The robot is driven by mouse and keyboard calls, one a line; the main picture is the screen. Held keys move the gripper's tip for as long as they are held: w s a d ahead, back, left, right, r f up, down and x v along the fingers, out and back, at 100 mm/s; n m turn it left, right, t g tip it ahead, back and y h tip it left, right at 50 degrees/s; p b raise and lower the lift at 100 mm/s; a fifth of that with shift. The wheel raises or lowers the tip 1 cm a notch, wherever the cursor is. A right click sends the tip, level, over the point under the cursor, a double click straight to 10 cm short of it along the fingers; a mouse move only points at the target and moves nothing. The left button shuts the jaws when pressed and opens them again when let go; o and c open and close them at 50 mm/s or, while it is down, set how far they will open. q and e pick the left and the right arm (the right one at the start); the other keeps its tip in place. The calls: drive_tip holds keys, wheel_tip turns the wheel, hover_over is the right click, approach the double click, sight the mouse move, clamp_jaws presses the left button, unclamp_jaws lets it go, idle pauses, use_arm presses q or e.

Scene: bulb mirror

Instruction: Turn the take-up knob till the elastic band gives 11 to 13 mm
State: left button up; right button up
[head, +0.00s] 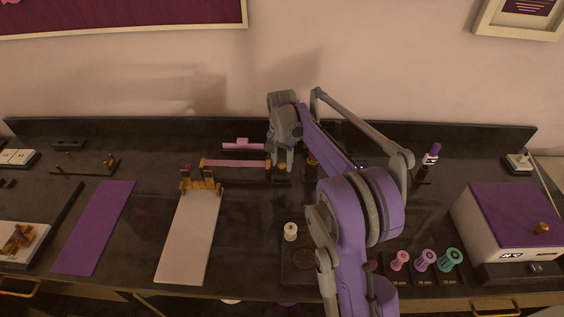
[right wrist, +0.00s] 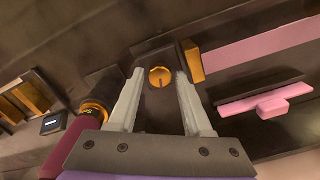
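The gold take-up knob (right wrist: 160,77), with a dark line on its face, shows in the right wrist view. It sits beside a gold post (right wrist: 192,62) where the pink elastic band (right wrist: 265,42) ends. In the head view the band (head: 235,163) runs flat between gold posts. My right gripper (right wrist: 159,73) is open, with its two grey fingers on either side of the knob and a visible gap on each side. In the head view my right gripper (head: 282,167) is over the band's right end. My left gripper is not in view.
A pink bar with a block (right wrist: 270,103) lies beside the band. A black cylinder with a gold ring (right wrist: 96,110) is left of my fingers. A white board (head: 190,238), a purple strip (head: 95,228), coloured spools (head: 425,260) and a purple-topped box (head: 515,215) occupy the bench.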

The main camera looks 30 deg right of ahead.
sight(282, 165)
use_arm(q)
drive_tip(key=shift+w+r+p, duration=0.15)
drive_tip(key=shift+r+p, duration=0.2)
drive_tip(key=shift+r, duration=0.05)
use_arm(e)
wheel_tip(282, 165, up, 11)
drive_tip(key=shift+f, duration=0.15)
idle(0.5)
